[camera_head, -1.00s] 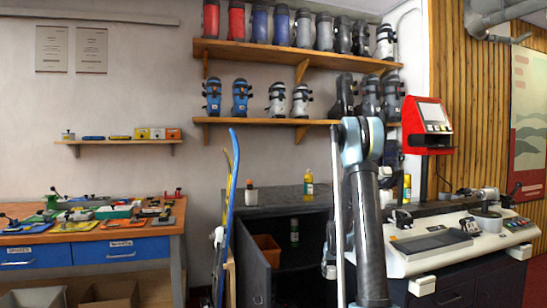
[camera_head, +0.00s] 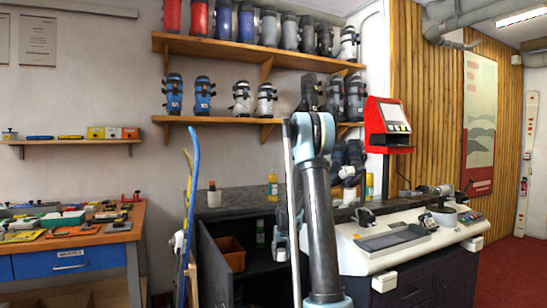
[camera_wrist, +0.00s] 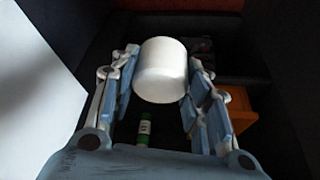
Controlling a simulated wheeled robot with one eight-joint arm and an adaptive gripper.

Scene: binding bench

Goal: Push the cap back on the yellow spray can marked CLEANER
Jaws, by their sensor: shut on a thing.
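My gripper (camera_wrist: 166,60) is shut on a white cylindrical cap (camera_wrist: 160,78), its fingers on either side. In the head view my gripper shows only partly beside my arm, in front of the open cabinet. A yellow can (camera_head: 272,187) stands upright on the dark bench top behind it. Another yellow container (camera_head: 369,187) stands further right, behind the machine. Both are too small to read, so I cannot tell which is marked CLEANER. A green can (camera_wrist: 144,130) stands inside the cabinet below my gripper; it also shows in the head view (camera_head: 260,233).
The dark cabinet (camera_head: 215,262) is open and holds an orange box (camera_head: 232,252). A small white bottle (camera_head: 214,194) stands on its top. A blue ski (camera_head: 191,190) stands upright at left. The white machine (camera_head: 395,243) is at right.

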